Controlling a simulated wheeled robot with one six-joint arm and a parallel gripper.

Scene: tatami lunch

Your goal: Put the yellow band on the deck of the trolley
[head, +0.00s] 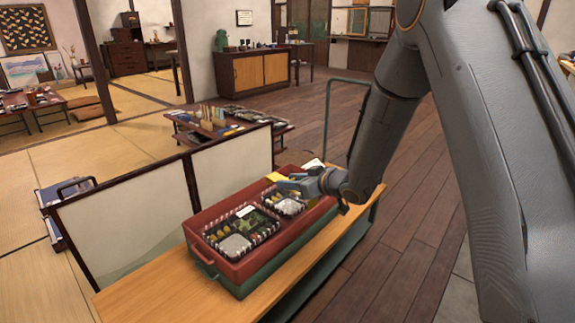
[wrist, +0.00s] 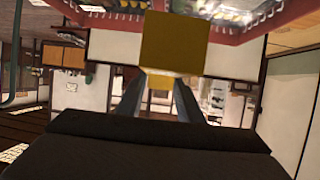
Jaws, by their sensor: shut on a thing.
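The yellow band (head: 276,177) is at the tip of my gripper (head: 290,184), above the far part of the red crate (head: 222,262). In the wrist view the band (wrist: 174,44) is a flat yellow piece, and my gripper (wrist: 158,98) has its two fingers shut on it. Part of the band shows between the fingers. The trolley has a light wooden deck (head: 150,296) and a green tubular handle (head: 327,112). The red crate sits on a green crate (head: 240,288) on this deck. Whether the band touches anything below is unclear.
Lunch boxes with black-and-white rims (head: 238,245) lie in the red crate. Bare deck shows at the near left end and along the right side. A low white-panelled screen (head: 130,222) stands along the trolley's left side. Wooden floor (head: 405,215) is open to the right.

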